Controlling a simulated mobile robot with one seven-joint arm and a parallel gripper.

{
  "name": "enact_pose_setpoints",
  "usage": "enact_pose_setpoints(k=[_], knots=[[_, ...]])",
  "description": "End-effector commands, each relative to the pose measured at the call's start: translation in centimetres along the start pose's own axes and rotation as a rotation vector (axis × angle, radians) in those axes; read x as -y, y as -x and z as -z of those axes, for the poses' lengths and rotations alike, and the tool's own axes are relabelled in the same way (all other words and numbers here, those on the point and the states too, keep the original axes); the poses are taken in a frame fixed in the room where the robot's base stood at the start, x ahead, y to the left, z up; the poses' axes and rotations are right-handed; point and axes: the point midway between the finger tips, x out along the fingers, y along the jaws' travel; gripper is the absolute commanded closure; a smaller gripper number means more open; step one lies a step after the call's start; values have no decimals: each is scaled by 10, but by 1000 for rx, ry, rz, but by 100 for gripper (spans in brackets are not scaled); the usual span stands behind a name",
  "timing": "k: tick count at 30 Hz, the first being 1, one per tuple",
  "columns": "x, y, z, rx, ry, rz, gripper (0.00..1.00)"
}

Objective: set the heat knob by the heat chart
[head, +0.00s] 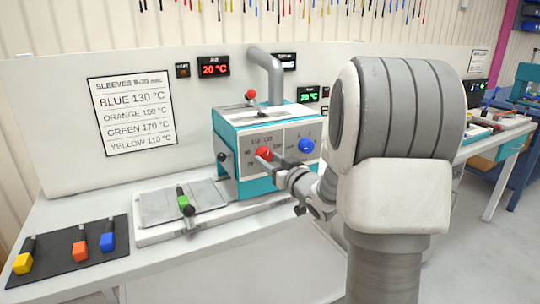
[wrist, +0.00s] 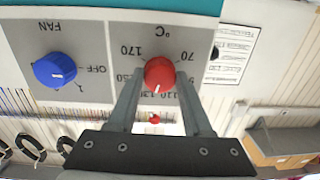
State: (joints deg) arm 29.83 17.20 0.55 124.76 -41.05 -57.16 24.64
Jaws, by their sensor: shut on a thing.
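The red heat knob (head: 264,154) is on the front of the teal and white heater box (head: 230,126). In the wrist view the red knob (wrist: 159,74) sits between the fingertips of my gripper (wrist: 160,77), which is shut on it. Its white mark is towards the lower side there, near the partly covered 110 and 130 labels. My gripper (head: 272,162) reaches the knob from the right in the head view. The heat chart (head: 133,112) reads blue 130, green 170, yellow 110; the orange figure looks like 150. A green-ended piece (head: 183,198) lies on the heater's tray (head: 155,208).
A blue fan knob (head: 306,146) is right of the red knob; it also shows in the wrist view (wrist: 55,70). A dark mat (head: 62,264) holds yellow, orange and blue pieces. A red-tipped lever (head: 250,95) stands on the heater.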

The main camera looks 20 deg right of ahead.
Motion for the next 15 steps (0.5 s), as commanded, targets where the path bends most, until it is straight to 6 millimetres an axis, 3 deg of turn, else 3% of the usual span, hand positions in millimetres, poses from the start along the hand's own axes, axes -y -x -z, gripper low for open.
enact_pose_setpoints(k=[15], knots=[[0,0,3,-21,-490,17,100]])
